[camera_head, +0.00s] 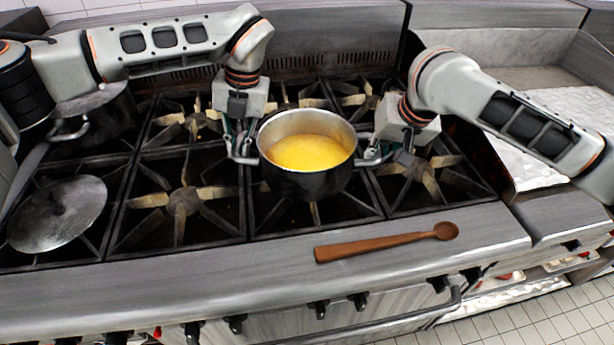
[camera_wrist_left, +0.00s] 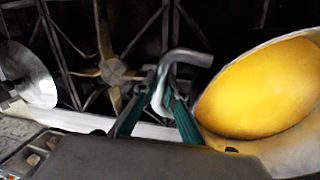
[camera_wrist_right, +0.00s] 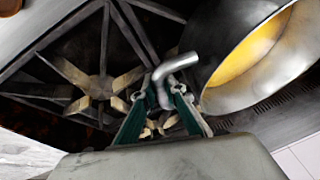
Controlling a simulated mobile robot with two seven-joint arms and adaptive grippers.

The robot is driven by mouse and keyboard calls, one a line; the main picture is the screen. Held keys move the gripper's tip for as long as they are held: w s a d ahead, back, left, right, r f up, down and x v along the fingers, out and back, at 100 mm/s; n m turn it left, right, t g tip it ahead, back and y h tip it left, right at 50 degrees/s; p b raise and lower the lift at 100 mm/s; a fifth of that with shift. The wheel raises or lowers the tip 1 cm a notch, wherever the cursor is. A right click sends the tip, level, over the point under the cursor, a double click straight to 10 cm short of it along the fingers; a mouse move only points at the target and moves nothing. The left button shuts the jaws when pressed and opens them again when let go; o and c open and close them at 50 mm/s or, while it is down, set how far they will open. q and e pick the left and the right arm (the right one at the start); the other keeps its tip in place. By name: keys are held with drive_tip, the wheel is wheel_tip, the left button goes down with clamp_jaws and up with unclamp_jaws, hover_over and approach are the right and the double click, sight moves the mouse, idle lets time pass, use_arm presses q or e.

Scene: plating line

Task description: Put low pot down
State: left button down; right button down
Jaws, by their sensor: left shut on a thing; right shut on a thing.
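The low pot (camera_head: 307,180) is a metal pot filled with yellow-orange food, over the middle of the stove in the head view. It looks upright. My left gripper (camera_head: 243,158) is shut on its left handle, and the bent handle shows between the fingers in the left wrist view (camera_wrist_left: 160,92). My right gripper (camera_head: 372,160) is shut on its right handle, which shows between the fingers in the right wrist view (camera_wrist_right: 165,88). Whether the pot's base touches the grate is hard to tell.
The stove has several burner grates, with a bare one (camera_head: 184,201) left of the pot. A wooden spoon (camera_head: 385,243) lies on the front ledge. A round metal lid (camera_head: 58,212) lies at the far left. Another pot (camera_head: 95,118) stands behind it, partly hidden by my left arm.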

use_arm(q)
drive_tip(key=shift+w+a+f+b, duration=0.15)
drive_tip(key=shift+f+b, duration=0.35)
drive_tip(key=shift+f, duration=0.2)
use_arm(e)
drive_tip(key=shift+d+f, duration=0.15)
drive_tip(key=shift+f, duration=0.6)
use_arm(q)
drive_tip(key=c, duration=2.1)
unclamp_jaws()
drive_tip(key=shift+c, duration=0.2)
use_arm(e)
drive_tip(key=c, duration=2.1)
unclamp_jaws()
use_arm(q)
drive_tip(key=shift+o, duration=0.3)
drive_tip(key=shift+r, duration=0.1)
use_arm(e)
drive_tip(key=shift+r, duration=0.1)
